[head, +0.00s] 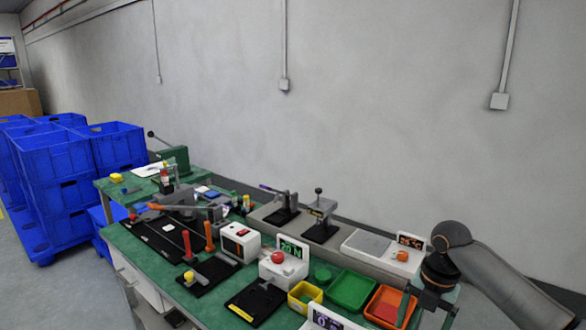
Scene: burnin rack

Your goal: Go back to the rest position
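My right arm comes in from the right edge, and my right gripper (428,312) hangs at the lower right. It points down over the front right of the green bench (130,246). Its two fingers stand apart and I see nothing between them; the tips are near the bottom edge of the picture. An orange tray (378,301) is just left of the fingers. I cannot tell how high the gripper is above the bench. My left gripper and arm are not in view.
The bench is crowded: a green tray (351,289), a yellow bin (304,297), a box with a red button (283,268), a white device with an orange knob (384,252) and clamp presses (320,222). Blue crates (58,168) stand left.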

